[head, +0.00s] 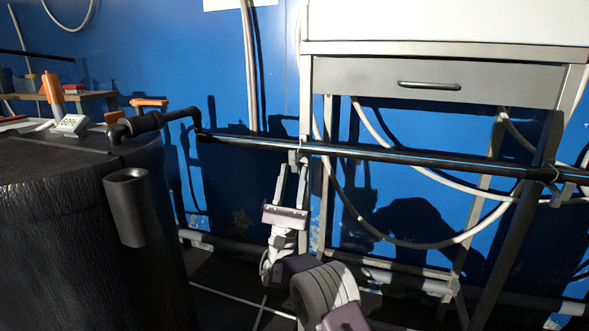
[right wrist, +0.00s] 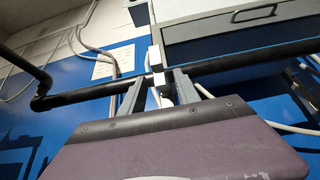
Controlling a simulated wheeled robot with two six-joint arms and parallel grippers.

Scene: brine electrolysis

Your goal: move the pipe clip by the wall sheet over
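A small grey pipe clip (head: 294,157) sits on the long black pipe (head: 400,154), left of the bench leg. In the right wrist view the clip (right wrist: 156,57) shows as a pale block at the pipe, with a light part hanging below. My right gripper (head: 293,170) reaches up from below, its fingertips on either side of the clip's lower part. In the right wrist view gaps show between the fingers (right wrist: 160,88) and the clip, so the gripper looks open. The white wall sheet (right wrist: 118,58) hangs behind, left of the clip; its lower edge (head: 236,4) tops the head view. My left gripper is out of view.
A second clip (head: 561,192) is near the pipe's right end. A metal bench with a drawer (head: 430,82) stands behind the pipe. A black tank (head: 75,230) fills the left, with an elbow fitting (head: 150,121). Pale hoses (head: 430,243) loop beneath the bench.

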